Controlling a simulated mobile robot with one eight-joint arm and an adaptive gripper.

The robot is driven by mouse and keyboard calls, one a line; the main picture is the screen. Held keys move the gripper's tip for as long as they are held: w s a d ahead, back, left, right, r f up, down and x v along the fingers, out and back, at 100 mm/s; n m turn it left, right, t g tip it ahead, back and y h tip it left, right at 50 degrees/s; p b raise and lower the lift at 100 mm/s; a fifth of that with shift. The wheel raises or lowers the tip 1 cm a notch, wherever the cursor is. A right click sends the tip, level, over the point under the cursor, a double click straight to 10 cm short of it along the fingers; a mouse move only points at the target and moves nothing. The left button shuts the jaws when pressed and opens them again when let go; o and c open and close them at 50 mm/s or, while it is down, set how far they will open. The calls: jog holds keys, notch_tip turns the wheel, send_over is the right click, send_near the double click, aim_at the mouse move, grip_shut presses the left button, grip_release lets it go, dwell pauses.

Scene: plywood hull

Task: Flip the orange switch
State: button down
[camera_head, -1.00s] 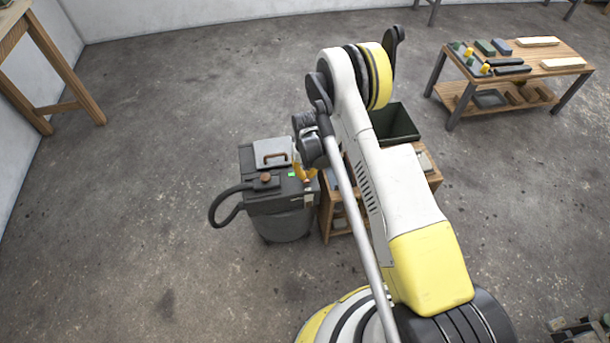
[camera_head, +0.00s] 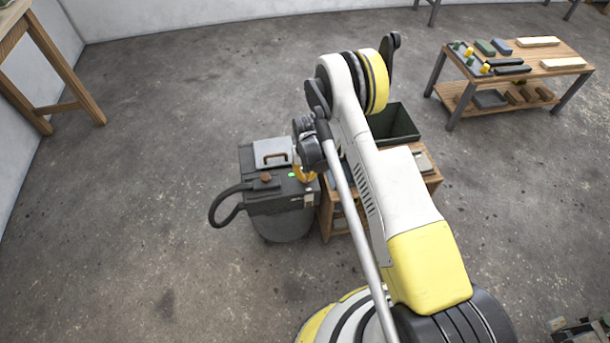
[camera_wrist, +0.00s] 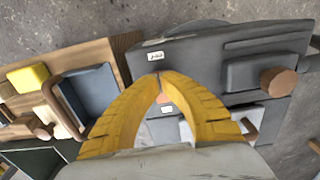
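The orange switch (camera_wrist: 165,98) seems to be the small orange patch in the wrist view, on the dark grey machine (camera_head: 262,203) with a black hose. It shows in the gap between my fingers, just behind the tips, partly hidden by them. Which way it is set cannot be told. My gripper (camera_wrist: 159,77) has yellow fingers whose tips meet, with nothing seen held between them. It is over the machine's top near its right edge; whether it touches the switch is unclear. In the head view my gripper (camera_head: 304,174) is mostly hidden by my wrist.
A small green patch (camera_head: 292,175) shows on the machine's top. A wooden cart (camera_head: 333,222) with a dark green bin (camera_head: 396,122) stands close to the machine's right. A wooden workbench (camera_head: 553,64) is at the far right. Floor left of the machine is free.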

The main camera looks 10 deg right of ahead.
jog(key=shift+f, duration=0.45)
jog(key=shift+r+p, duration=1.35)
jog(key=shift+r, duration=2.2)
